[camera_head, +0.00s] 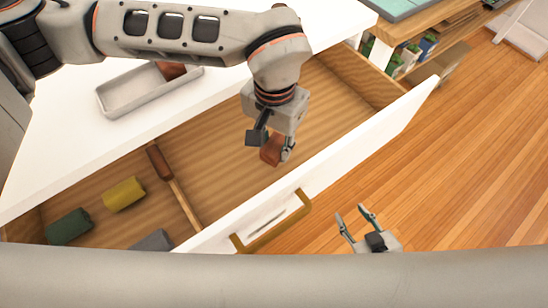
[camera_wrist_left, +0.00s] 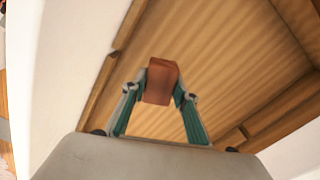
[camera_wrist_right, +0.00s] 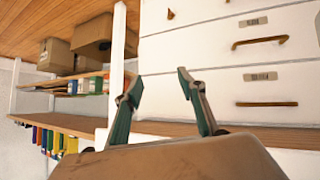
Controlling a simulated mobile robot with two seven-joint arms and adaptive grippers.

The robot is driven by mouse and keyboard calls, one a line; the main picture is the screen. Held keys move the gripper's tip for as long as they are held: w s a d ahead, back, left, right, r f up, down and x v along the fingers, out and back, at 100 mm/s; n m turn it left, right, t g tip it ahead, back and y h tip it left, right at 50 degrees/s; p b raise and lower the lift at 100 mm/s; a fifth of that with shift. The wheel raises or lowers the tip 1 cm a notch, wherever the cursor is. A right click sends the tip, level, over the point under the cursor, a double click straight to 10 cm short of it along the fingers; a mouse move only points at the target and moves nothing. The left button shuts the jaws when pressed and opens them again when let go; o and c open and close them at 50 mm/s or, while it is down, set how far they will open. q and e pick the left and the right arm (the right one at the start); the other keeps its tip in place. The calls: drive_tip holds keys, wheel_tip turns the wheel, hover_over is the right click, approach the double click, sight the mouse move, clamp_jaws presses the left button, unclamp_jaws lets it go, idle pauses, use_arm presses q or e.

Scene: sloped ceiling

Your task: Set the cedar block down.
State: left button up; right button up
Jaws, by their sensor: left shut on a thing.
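My left gripper (camera_head: 270,145) is shut on the reddish-brown cedar block (camera_head: 272,150). It holds the block over the right compartment of an open wooden drawer (camera_head: 225,148). The left wrist view also shows the block (camera_wrist_left: 161,82) between both fingers, with the drawer's wooden bottom behind it. I cannot tell whether the block touches the drawer bottom. My right gripper (camera_head: 357,222) is open and empty, outside the drawer front; its spread fingers also show in the right wrist view (camera_wrist_right: 156,95).
A grey tray (camera_head: 125,97) with a reddish-brown piece (camera_head: 172,70) sits on the white top.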

sight(275, 153)
use_arm(q)
wheel_tip(275, 153, down, 3)
drive_tip(key=shift+f, duration=0.1)
wheel_tip(275, 153, down, 3)
drive_tip(key=shift+f+b, duration=0.15)
drive_tip(key=shift+b, duration=0.25)
drive_tip(key=shift+f, duration=0.35)
use_arm(e)
drive_tip(key=shift+w+a+r, duration=0.1)
drive_tip(key=shift+w+a, duration=0.1)
drive_tip(key=shift+w, duration=0.1)
use_arm(q)
drive_tip(key=shift+f, duration=0.15)
drive_tip(key=o, duration=1)
use_arm(e)
drive_tip(key=shift+a, duration=0.1)
